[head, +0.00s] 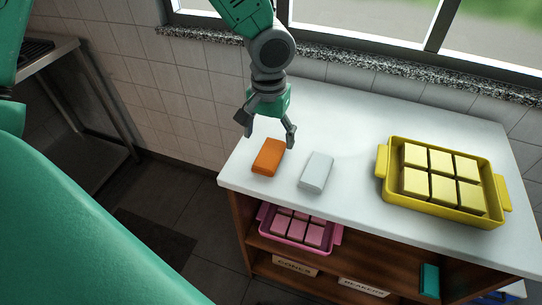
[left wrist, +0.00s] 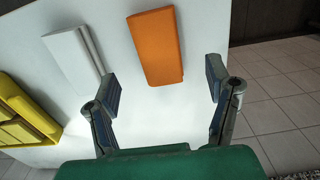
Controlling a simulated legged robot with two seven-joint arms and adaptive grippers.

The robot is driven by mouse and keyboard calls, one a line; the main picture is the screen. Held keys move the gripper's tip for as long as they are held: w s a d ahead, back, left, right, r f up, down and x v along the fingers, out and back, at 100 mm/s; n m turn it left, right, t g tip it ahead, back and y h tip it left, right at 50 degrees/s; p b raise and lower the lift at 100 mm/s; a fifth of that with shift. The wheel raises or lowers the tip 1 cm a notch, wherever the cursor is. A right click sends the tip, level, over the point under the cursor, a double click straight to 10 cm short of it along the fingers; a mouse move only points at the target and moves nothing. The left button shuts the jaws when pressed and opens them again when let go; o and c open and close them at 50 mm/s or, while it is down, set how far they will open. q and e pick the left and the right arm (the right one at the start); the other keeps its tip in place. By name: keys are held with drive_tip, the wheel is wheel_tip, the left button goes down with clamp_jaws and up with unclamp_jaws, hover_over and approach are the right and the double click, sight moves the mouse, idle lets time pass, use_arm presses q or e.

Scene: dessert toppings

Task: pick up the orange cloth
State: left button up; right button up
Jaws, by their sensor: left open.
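The orange cloth (head: 268,157) is a folded block lying flat near the left front corner of the white counter. In the left wrist view the orange cloth (left wrist: 157,46) lies beyond the fingertips, between the lines of the two fingers. My left gripper (head: 268,131) is open and empty, just behind and above the orange cloth, fingers pointing down. Its two fingers also show spread apart in the left wrist view (left wrist: 164,84). A white cloth (head: 316,172) lies just right of the orange one, and it also shows in the left wrist view (left wrist: 72,58). My right gripper is not in view.
A yellow tray (head: 440,215) with several yellow blocks stands on the right of the counter (head: 345,115). A pink tray (head: 290,242) with pink blocks sits on the shelf below. A window and tiled wall are behind. The counter's left edge is close to the orange cloth.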

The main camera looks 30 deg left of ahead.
sight(270, 152)
use_arm(q)
drive_tip(key=shift+f+b, duration=0.3)
drive_tip(key=shift+f, duration=2.85)
drive_tip(key=c, duration=1.3)
drive_tip(key=shift+r, duration=0.1)
wheel_tip(270, 152, up, 10)
drive_tip(key=shift+p, duration=0.65)
drive_tip(key=o, duration=0.3)
drive_tip(key=shift+c, duration=0.6)
